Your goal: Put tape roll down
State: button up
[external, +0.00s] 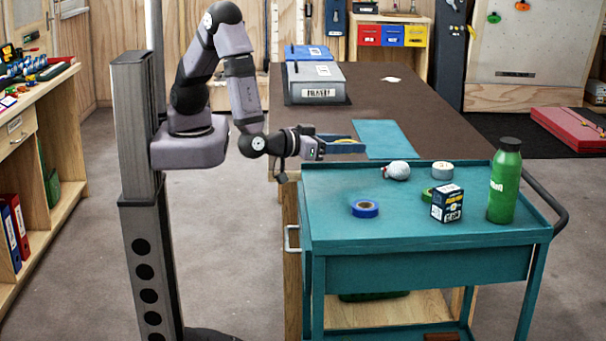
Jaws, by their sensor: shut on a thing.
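My gripper (340,145) is at the end of the arm, above the far left edge of the teal cart and in front of the brown table. It is shut on a small tan tape roll (347,142), which is held off any surface. The roll is small here and partly hidden by the fingers. On the teal cart top (330,225) lie a blue tape roll (365,209), a white tape roll (442,171) and a green tape roll (427,196), the green one partly hidden behind a box.
A dark box (447,204), a green bottle (504,182) and a whitish round item (397,170) stand on the cart. The cart top's front left is clear. A teal mat (390,138) lies on the brown table (420,105); a grey case (316,84) stands farther back.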

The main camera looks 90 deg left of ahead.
jog(key=shift+r, duration=1.2)
